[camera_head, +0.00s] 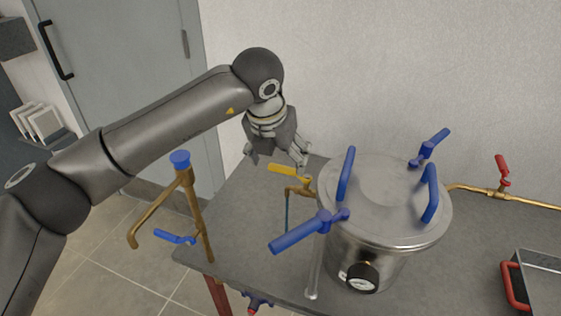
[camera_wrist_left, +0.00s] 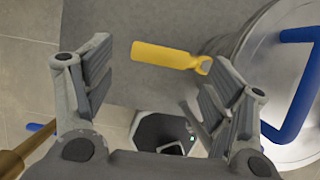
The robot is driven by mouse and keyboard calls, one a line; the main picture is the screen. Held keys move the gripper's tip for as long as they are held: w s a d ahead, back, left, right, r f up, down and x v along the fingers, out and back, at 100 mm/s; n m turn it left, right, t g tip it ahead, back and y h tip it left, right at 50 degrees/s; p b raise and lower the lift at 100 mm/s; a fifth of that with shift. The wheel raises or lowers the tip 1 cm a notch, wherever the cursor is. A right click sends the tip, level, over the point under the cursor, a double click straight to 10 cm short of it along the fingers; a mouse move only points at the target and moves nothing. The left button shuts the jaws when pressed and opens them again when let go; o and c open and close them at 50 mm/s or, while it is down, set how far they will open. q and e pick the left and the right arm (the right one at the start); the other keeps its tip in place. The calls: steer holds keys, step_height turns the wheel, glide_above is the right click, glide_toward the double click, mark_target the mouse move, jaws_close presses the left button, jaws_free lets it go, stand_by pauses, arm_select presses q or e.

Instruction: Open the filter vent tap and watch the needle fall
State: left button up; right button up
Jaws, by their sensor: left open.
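The steel filter vessel (camera_head: 385,215) stands on the grey bench with blue handles on its lid. A tap with a yellow lever (camera_head: 282,169) sits on a brass fitting at the vessel's left side. In the left wrist view the yellow lever (camera_wrist_left: 165,55) lies beyond the fingers, toward the right finger. A round gauge (camera_head: 361,280) is low on the vessel's front; its needle is too small to read. My left gripper (camera_head: 276,158) is open and empty, above and behind the yellow lever, apart from it. My right gripper is not in view.
A brass standpipe (camera_head: 198,215) with blue handles stands at the bench's left edge. A long blue lever (camera_head: 305,232) sticks out from the vessel's left front. A red-handled valve (camera_head: 502,172) is on a brass pipe behind right. A red-handled tray (camera_head: 541,285) sits at right.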

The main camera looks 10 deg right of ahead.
arm_select(q)
steer(key=v, duration=0.9)
